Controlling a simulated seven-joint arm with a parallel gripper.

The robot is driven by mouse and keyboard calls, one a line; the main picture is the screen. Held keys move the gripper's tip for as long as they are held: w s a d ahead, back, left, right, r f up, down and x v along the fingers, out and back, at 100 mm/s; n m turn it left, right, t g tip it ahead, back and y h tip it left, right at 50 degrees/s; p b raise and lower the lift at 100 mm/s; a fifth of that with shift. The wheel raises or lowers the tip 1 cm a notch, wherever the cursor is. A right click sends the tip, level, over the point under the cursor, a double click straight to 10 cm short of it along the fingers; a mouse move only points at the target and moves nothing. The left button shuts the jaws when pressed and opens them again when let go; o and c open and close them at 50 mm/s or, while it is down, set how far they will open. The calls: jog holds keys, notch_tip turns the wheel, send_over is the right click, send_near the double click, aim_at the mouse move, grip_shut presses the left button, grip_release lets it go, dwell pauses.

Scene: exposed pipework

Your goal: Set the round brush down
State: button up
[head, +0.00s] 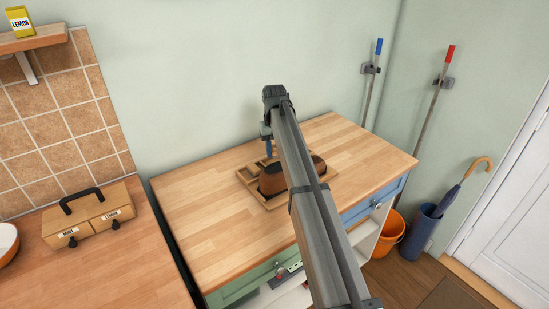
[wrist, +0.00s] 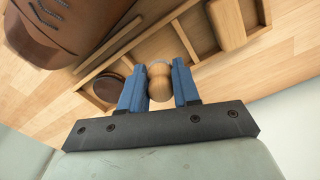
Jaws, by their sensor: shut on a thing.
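My gripper (wrist: 160,88) is shut on a light wooden piece with a rounded knob, which looks like the round brush (wrist: 160,76). Its far end is hidden, so I cannot tell whether it touches anything below. In the wrist view it is in front of a wooden tray with compartments (wrist: 112,43). A dark round item (wrist: 108,87) lies in a compartment to the left of the fingers. In the head view my gripper (head: 269,149) is at the back of the tray, and my arm covers part of it.
A brown leather shoe (wrist: 50,32) stands close beside the gripper. A pale wooden block (wrist: 231,20) lies in the tray on the right. The wooden worktop (head: 215,215) is clear left of the tray. A box with a black handle (head: 88,217) stands on the left counter.

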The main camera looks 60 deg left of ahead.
aim_at(274, 152)
jog(key=shift+f, duration=1.75)
jog(key=shift+f, duration=0.1)
jog(key=o, duration=0.6)
jog(key=shift+o, duration=0.2)
notch_tip(274, 152, up, 12)
jog(key=shift+r, duration=0.15)
